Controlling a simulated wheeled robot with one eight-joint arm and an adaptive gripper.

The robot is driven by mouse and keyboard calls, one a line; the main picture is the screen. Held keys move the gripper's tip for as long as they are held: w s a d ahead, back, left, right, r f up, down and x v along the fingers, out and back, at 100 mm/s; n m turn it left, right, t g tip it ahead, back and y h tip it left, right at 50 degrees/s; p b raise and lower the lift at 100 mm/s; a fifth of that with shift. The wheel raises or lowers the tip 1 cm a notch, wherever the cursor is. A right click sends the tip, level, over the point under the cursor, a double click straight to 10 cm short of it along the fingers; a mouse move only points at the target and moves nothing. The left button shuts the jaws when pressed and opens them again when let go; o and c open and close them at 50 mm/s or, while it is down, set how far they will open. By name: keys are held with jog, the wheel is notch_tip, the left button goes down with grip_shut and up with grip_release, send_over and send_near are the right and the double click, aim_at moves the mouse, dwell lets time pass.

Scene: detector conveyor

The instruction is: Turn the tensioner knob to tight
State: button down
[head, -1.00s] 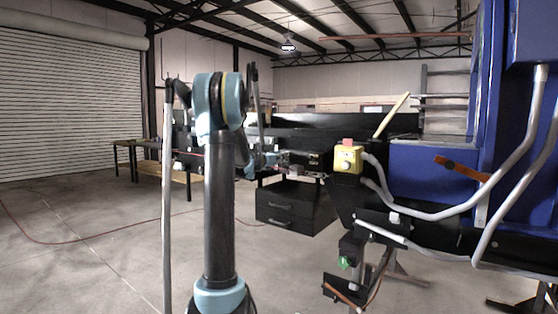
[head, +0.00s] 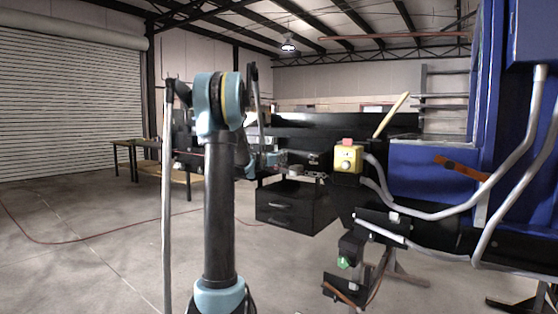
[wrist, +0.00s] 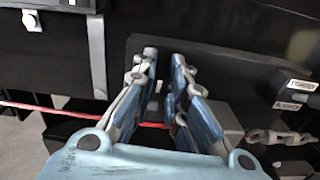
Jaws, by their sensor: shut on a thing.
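In the wrist view my gripper (wrist: 160,82) points at a dark plate (wrist: 205,65). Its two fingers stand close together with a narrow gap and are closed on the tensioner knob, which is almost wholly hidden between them. White labels on the plate's right read roughly "TIGHTEN" (wrist: 302,86) and "SLACKEN" (wrist: 290,105); they are small and blurred. In the head view my gripper (head: 272,159) is small, left of the yellow button box. The knob cannot be made out there.
A grey chain-like link (wrist: 275,137) lies right of my fingers, and a red line (wrist: 50,110) runs across below them. In the head view the yellow box (head: 347,159), grey conduits (head: 440,213) and a blue machine housing (head: 430,168) stand to the right. Open floor lies at left.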

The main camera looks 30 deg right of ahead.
jog(key=shift+s+d+f+m, duration=0.1)
jog(key=shift+s+f+m, duration=0.25)
jog(key=shift+m, duration=2.5)
jog(key=shift+s+d+f+m, duration=0.1)
jog(key=shift+s+f+m, duration=0.25)
jog(key=shift+m, duration=2.45)
jog(key=shift+s+d+f+m, duration=0.1)
jog(key=shift+s+f+m, duration=0.2)
jog(key=shift+m, duration=2.55)
jog(key=shift+f, duration=0.1)
jog(key=c, duration=1.6)
grip_release()
jog(key=shift+w, duration=0.1)
